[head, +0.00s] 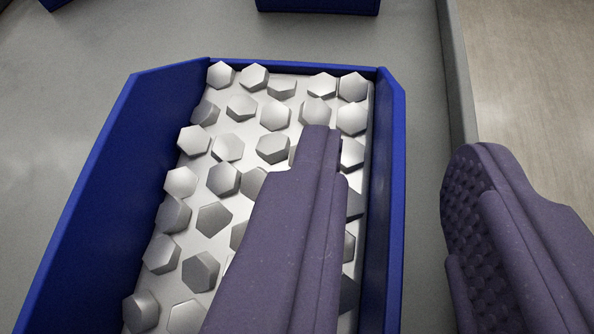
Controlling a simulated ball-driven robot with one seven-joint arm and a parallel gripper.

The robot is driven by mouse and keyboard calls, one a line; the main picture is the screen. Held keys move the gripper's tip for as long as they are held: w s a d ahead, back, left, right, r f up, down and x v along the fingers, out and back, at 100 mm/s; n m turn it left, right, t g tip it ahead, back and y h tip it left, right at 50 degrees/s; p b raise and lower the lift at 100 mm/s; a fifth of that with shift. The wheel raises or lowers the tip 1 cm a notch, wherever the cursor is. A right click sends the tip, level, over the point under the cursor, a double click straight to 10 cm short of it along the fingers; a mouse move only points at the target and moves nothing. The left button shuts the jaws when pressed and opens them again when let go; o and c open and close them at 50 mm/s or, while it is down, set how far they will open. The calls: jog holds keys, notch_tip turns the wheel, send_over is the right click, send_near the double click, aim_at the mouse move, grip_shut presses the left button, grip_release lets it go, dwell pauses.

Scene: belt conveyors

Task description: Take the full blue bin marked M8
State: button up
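A blue bin (110,180) stands on a grey surface and fills the middle of the head view. It holds many silver hexagonal pieces (222,180) in rows on a pale bed. Its near end is cut off by the picture's lower edge, and no M8 marking shows. My gripper (395,155) is open, with purple fingers on either side of the bin's right wall (390,130). The left finger lies over the bin's inside and hides some pieces. The right finger is outside the wall, apart from it. I cannot tell how deep the fingers reach.
Another blue bin (318,5) shows partly at the top edge, and a blue corner (52,4) shows at the top left. The grey belt surface (60,110) is clear at the left. A raised grey edge (457,80) runs along the right, with pale floor (535,90) beyond.

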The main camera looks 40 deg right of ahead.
jog(key=shift+x, duration=0.75)
jog(key=shift+r, duration=0.1)
grip_shut()
dwell(0.7)
